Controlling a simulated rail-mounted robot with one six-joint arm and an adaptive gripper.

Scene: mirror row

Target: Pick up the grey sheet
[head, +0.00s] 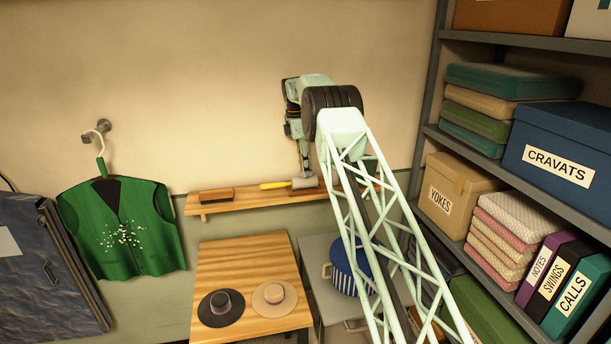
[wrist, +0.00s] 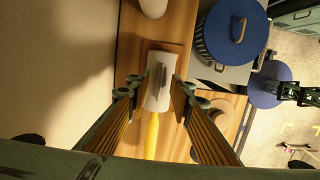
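On the wooden wall shelf (head: 240,202) lies a lint roller with a yellow handle (head: 274,185) and a pale drum (head: 305,183). In the wrist view the white drum (wrist: 157,98) carries a small grey patch (wrist: 163,69), which looks like the grey sheet; its edges are hard to make out. My gripper (wrist: 160,88) is open, its two fingers on either side of the drum, with nothing visibly held between them. I cannot tell whether a fingertip touches the drum. In the head view my gripper (head: 304,168) hangs just above the drum.
A brush (head: 217,195) lies on the shelf's left part. Below, two hats (head: 221,308) sit on a wooden table (head: 243,262). A blue striped container (head: 345,278) stands right. A green vest (head: 122,228) hangs left; loaded metal shelving (head: 436,60) stands right.

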